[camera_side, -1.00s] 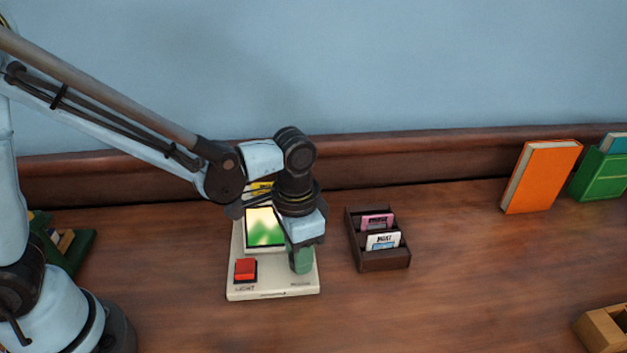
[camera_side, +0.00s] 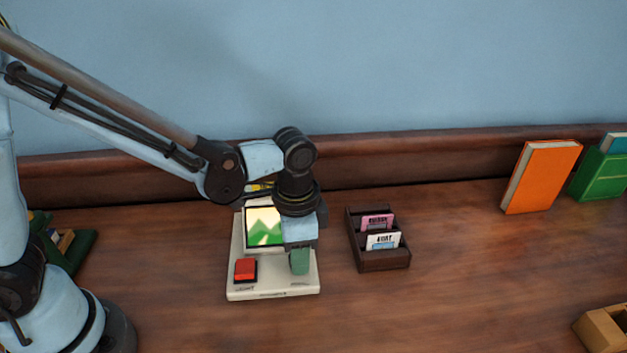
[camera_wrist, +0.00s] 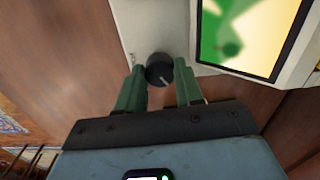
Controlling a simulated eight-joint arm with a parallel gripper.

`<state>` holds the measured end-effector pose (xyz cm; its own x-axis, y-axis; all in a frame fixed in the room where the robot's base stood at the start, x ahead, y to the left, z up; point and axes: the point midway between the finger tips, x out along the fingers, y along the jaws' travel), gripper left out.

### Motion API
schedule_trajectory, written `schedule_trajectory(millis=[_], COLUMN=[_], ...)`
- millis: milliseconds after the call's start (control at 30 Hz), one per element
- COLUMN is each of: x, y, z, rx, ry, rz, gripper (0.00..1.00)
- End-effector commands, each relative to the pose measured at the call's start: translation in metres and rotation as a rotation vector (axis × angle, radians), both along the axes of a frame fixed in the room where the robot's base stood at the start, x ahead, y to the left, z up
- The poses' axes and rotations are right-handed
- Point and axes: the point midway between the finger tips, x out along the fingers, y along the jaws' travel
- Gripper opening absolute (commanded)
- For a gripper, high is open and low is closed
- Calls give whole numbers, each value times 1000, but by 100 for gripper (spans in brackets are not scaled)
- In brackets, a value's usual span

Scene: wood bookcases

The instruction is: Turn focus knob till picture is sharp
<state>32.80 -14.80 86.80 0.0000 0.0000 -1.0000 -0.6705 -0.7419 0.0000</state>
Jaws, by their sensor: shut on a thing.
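The cream viewer (camera_side: 272,287) stands on the wooden desk below my arm. Its lit screen (camera_side: 263,227) shows green mountain shapes under a pale yellow sky, with fairly clear edges in the side view. In the wrist view the screen (camera_wrist: 252,32) is cut off and looks blurry. The focus knob (camera_wrist: 159,68) is dark and round with a pale pointer line. My gripper (camera_wrist: 160,75) points down over the viewer's right side, its green fingers shut on the knob from both sides. In the side view my gripper (camera_side: 300,262) hides the knob.
A red light button (camera_side: 245,268) sits at the viewer's front left. A dark slide rack (camera_side: 384,262) with labelled cards stands close to the right. An orange book (camera_side: 542,177) and a green holder (camera_side: 600,175) stand far right. The desk between is clear.

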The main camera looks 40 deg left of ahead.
Motion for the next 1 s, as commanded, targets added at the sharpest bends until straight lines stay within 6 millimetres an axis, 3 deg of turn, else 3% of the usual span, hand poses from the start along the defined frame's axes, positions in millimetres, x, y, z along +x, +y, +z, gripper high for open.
schedule_trajectory(millis=[33,200,633,1000], x=[0,0,0,0], y=[0,0,0,0], z=[0,0,9,64], rx=[0,0,0,0], ry=[0,0,0,0], rz=[0,1,1,1], gripper=[37,61,61,61])
